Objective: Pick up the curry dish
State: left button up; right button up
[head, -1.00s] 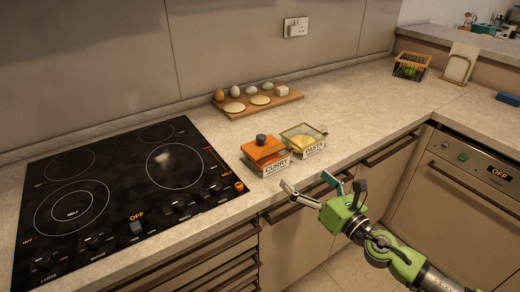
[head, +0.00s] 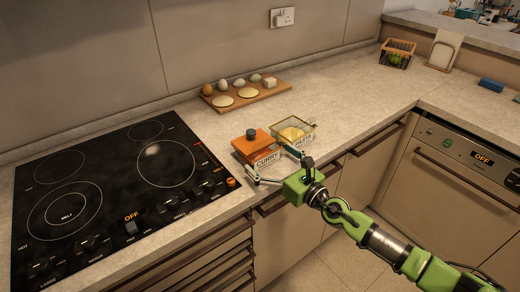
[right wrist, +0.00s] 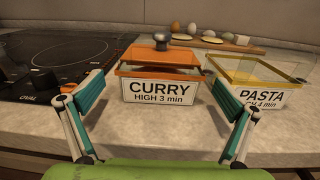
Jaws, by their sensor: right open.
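The curry dish (head: 254,149) is an orange box with a lid and dark knob, standing on the counter beside the cooktop. In the right wrist view, the curry dish (right wrist: 160,76) shows its label "CURRY HIGH 3 min", and its lid sits askew. My right gripper (head: 277,166) is open in front of the dish. In the right wrist view, the open fingers of my right gripper (right wrist: 160,110) stand to either side of the label, nearer the camera, with nothing between them. My left gripper is not in view.
The glass pasta dish (head: 294,131) stands just right of the curry dish. The black cooktop (head: 110,200) is to the left. A wooden board (head: 245,96) with eggs and pale rounds lies behind. A wire basket (head: 397,53) stands far right. The counter right of the pasta dish is clear.

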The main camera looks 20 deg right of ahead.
jog(key=x, duration=0.4)
jog(key=shift+w+a+r, duration=0.1)
jog(key=shift+w+r, duration=0.1)
jog(key=shift+w, duration=0.15)
jog(key=c, duration=1.7)
jog(key=shift+r, duration=0.2)
jog(key=shift+c, duration=0.2)
jog(key=shift+r, duration=0.1)
